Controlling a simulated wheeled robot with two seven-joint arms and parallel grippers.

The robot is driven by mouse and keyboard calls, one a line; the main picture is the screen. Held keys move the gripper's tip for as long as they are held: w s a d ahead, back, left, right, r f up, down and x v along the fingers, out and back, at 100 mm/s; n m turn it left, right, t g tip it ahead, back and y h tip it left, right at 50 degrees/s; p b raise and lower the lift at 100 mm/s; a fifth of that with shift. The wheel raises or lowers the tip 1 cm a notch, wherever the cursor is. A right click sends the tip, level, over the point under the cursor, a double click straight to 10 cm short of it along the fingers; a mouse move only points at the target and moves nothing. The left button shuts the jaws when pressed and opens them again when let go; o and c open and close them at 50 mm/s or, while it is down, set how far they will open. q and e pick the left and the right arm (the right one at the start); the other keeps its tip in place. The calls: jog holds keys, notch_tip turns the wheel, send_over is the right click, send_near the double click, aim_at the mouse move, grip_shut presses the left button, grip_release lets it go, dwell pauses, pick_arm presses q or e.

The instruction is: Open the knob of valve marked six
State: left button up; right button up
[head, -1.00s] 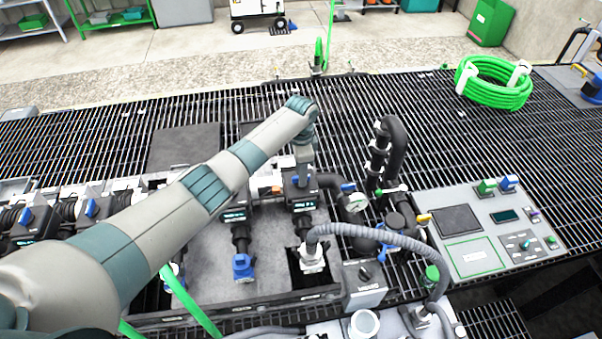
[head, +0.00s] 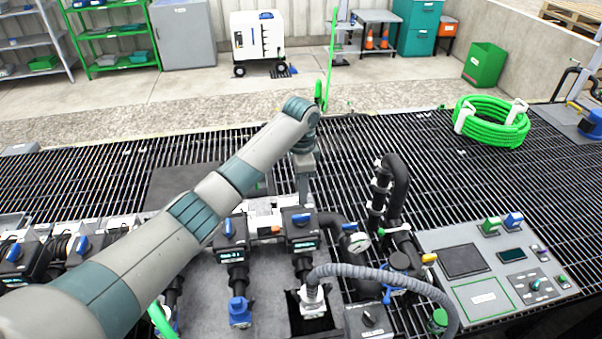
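My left gripper (head: 303,202) points down over a black valve box (head: 303,236) with a blue knob (head: 301,218) and a small lit display. The fingertips appear just above or behind this knob, and I cannot tell whether they touch it. The finger gap is too small to judge. A similar valve box with a blue knob (head: 229,228) stands to the left, partly behind my arm. More blue-knobbed valves (head: 83,245) stand at the far left. The valve numbers are not readable from here, so I cannot tell which is six. My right gripper is out of view.
A black elbow pipe and a pressure gauge (head: 359,241) stand right of the valve. A grey corrugated hose (head: 385,275) arches in front. A control panel (head: 470,298) is at the right, and a green hose coil (head: 492,122) lies behind. Grating behind the gripper is mostly clear.

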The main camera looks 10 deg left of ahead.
pick_arm(q)
notch_tip(320, 180, up, 8)
jog(key=b, duration=0.1)
jog(key=shift+f, duration=0.2)
dwell(0.5)
